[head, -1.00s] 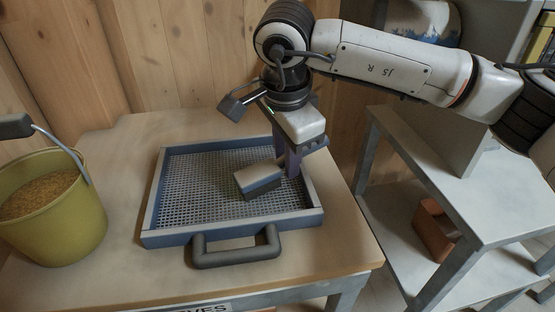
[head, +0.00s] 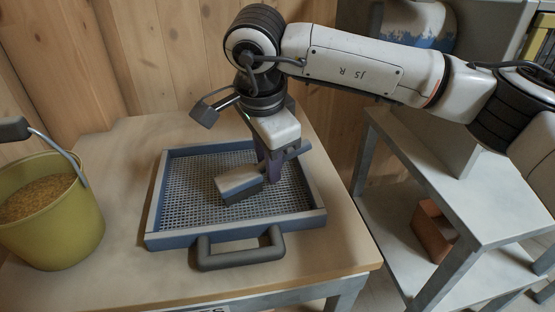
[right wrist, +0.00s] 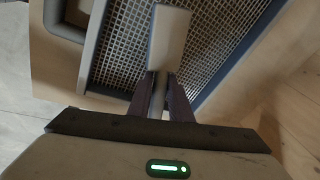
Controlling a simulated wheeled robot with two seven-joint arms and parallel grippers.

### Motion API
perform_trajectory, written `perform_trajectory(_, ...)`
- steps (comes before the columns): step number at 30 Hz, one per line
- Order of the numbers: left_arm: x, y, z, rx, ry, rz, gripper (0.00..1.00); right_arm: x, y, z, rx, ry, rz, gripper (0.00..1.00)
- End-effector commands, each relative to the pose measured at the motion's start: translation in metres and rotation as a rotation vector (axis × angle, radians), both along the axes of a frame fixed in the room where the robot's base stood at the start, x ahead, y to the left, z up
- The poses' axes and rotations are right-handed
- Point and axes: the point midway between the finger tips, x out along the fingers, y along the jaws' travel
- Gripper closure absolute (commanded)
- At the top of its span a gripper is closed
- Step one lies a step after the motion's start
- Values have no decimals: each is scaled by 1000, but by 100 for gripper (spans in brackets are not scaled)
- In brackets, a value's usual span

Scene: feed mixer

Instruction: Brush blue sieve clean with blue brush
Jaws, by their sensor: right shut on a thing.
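The blue sieve (head: 180,205) is a framed tray with a grey mesh and a dark front handle (head: 240,252), lying flat on the wooden table. The brush (head: 238,185), a block with a grey top and darker blue-grey side, is over the middle of the mesh. My right gripper (head: 273,172) is shut on the brush's handle. In the right wrist view the fingers (right wrist: 162,98) grip it, with the brush block (right wrist: 170,40) beyond and the sieve mesh (right wrist: 220,30) beneath. Whether bristles touch the mesh is hidden. My left gripper is not in view.
A yellow bucket (head: 55,225) of grain stands left of the sieve, its wire handle leaning up. Wooden table (head: 330,250) is bare to the sieve's right. A grey shelf rack (head: 470,200) with a brown block (head: 433,232) stands right. A plank wall (head: 170,60) is behind.

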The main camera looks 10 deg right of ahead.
Motion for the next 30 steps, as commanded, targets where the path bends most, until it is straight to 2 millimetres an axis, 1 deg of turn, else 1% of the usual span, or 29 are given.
perform_trajectory(1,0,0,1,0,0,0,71,-1,6,-1,-2,3,4,100)
perform_trajectory(3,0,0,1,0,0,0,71,-1,12,0,-2,3,4,100)
perform_trajectory(8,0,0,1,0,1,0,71,0,17,0,-2,2,1,100)
perform_trajectory(13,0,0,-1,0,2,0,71,0,9,-1,-2,2,0,100)
perform_trajectory(19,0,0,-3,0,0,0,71,0,-8,0,-1,1,-1,100)
perform_trajectory(26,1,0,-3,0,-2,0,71,0,-16,1,-1,1,1,100)
perform_trajectory(30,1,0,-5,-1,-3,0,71,0,-25,0,0,0,-1,100)
